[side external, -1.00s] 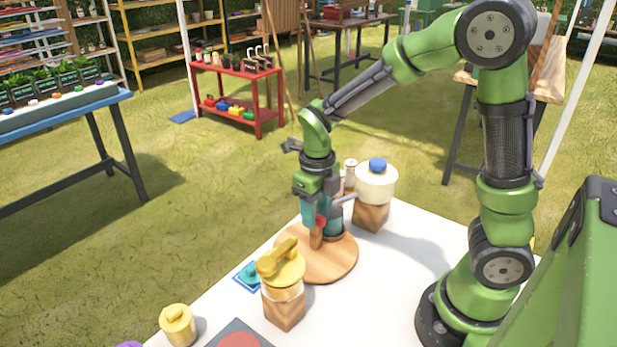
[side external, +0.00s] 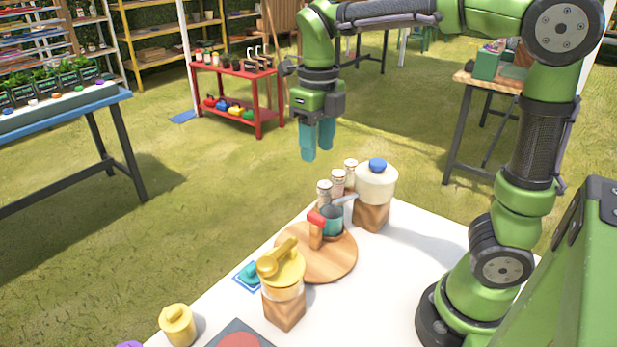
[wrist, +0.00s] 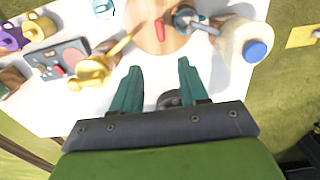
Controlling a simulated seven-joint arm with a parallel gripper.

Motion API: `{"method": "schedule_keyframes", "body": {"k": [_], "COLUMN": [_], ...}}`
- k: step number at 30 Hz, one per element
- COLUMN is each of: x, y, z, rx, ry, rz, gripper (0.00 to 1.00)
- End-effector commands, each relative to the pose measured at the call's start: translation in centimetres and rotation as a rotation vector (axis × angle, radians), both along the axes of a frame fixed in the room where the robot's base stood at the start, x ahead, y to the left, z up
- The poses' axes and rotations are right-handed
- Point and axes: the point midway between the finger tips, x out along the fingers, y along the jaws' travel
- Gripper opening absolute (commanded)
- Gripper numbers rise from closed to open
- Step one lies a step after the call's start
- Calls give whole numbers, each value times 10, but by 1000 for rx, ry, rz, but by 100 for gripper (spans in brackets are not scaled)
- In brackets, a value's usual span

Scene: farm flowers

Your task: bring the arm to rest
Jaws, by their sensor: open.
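My gripper (side external: 318,140) is open and empty, raised well above the white table (side external: 400,262) in the side external view. Its two teal fingers point down and are apart. In the wrist view the fingers (wrist: 158,92) show spread over the table, with nothing between them but tabletop and part of a dark round shape. Below my gripper, a small teal watering can (side external: 331,222) with a grey spout stands on the round wooden board (side external: 330,262), with a red-topped wooden piece (side external: 316,228) beside it.
A yellow watering can (side external: 281,268) on a wooden block stands at the front of the board. A white jug with a blue cap (side external: 376,180) and several small shakers (side external: 338,182) stand behind. A small yellow pot (side external: 178,325) is at front left.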

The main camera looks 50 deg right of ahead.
Motion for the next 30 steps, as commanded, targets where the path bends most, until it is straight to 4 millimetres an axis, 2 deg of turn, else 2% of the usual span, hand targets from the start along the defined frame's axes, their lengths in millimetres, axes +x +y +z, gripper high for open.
{"method": "schedule_keyframes", "body": {"k": [4,13,17,20,25,30], "x": [0,0,1,5,-1,-15], "y": [0,0,-1,0,9,19], "z": [8,8,8,5,-8,-13], "rx": [-1,0,-3,-6,-1,-37], "ry": [-1,0,-7,-25,-87,-200], "rz": [1,3,89,290,830,1379], "gripper": [44,44,44,44,44,44]}}
